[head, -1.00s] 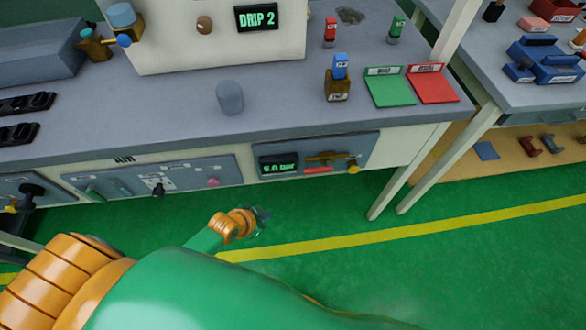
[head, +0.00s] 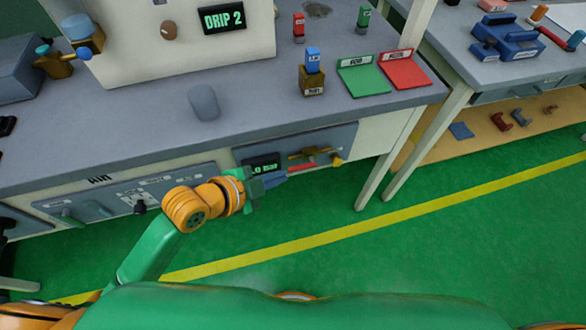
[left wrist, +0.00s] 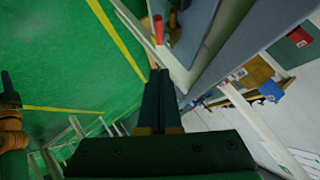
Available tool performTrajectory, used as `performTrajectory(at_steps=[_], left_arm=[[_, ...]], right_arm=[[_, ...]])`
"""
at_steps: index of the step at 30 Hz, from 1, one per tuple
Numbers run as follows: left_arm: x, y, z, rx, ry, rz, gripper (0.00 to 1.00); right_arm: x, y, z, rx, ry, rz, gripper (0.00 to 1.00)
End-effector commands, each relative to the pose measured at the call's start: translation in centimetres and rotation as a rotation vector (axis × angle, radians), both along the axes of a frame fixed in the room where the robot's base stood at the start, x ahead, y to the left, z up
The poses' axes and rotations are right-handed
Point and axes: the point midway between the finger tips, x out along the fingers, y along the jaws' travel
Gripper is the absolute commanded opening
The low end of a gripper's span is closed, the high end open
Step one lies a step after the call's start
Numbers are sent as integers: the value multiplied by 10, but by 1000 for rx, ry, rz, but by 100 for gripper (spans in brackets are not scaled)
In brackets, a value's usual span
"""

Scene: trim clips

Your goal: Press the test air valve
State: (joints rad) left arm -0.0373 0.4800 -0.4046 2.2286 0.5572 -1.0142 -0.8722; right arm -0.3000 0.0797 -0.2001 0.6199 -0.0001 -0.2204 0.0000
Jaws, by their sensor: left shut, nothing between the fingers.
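The brass valve (head: 310,154) with a red lever (head: 302,166) sits on the bench's front panel, right of a small green-lit bar display (head: 262,166). No readable label tells me whether this is the test air valve. My left gripper (head: 283,179) is shut and empty just in front of this panel, its tips close below and left of the red lever. I cannot tell if they touch. In the left wrist view the shut fingers (left wrist: 158,95) point toward a red bar (left wrist: 158,28), with a visible gap. My right gripper does not show.
A yellow knob (head: 337,160) sits right of the valve. Bench legs (head: 372,180) stand at the right. Green and red trays (head: 403,72) lie on the bench top. Open floor is in front.

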Motion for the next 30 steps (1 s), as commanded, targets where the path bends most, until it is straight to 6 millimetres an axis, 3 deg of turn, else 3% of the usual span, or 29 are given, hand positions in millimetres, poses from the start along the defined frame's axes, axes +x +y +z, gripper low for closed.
performTrajectory(at_steps=[10, 18, 30], left_arm=[[45, -43, -46, -4, 0, 1, 0], [63, -35, -75, 0, 1, 1, 0], [66, -34, -77, -1, -1, 2, 0]], right_arm=[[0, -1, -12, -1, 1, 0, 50], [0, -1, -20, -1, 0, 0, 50], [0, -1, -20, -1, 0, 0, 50]])
